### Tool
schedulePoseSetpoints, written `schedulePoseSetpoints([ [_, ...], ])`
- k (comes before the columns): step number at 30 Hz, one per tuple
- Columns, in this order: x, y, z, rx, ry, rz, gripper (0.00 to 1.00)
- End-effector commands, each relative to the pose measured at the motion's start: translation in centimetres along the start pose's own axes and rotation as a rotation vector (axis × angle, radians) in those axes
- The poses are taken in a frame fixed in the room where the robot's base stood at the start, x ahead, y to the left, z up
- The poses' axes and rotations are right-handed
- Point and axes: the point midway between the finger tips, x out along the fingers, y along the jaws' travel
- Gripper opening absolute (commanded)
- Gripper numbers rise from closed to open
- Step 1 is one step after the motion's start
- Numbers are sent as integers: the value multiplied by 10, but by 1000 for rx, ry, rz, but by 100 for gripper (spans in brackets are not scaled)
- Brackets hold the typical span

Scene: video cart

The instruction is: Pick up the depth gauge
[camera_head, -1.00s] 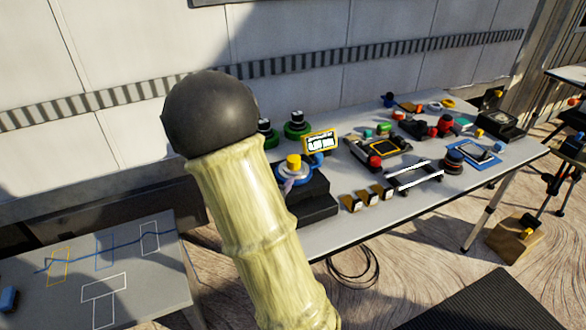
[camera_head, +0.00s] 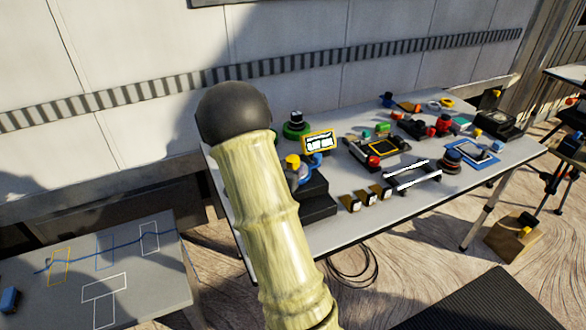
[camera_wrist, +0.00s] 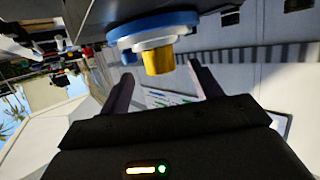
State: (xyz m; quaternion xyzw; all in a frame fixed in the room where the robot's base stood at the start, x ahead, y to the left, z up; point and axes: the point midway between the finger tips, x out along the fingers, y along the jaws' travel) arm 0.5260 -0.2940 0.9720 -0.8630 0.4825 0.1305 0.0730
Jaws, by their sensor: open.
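The likely depth gauge is a round blue-and-silver piece with a yellow cap (camera_head: 292,161) on a black stepped block (camera_head: 314,192), with a yellow-framed display (camera_head: 319,141) beside it. My arm covers part of it in the head view. In the wrist view, which looks upside down, the yellow cap (camera_wrist: 158,60) and blue ring (camera_wrist: 150,25) show just ahead of my gripper (camera_wrist: 158,80). The two dark fingers are apart, one to each side of the cap, with nothing held. Contact cannot be told. The fingers are hidden in the head view.
The long table (camera_head: 400,212) is crowded on the right with small devices. Several small yellow-black blocks (camera_head: 370,199) and a white-edged rack (camera_head: 412,176) lie right of the black block. A green-ringed piece (camera_head: 297,130) stands behind. A low marked table (camera_head: 70,290) is at the left.

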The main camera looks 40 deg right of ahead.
Motion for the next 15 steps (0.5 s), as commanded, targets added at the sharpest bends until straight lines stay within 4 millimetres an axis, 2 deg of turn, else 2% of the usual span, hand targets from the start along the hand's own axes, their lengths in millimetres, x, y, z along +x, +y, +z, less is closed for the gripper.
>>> schedulePoseSetpoints([
  [9, 41, 1, -5, 0, 1, 3, 64],
  [15, 51, 1, -4, 0, 0, 1, 64],
])
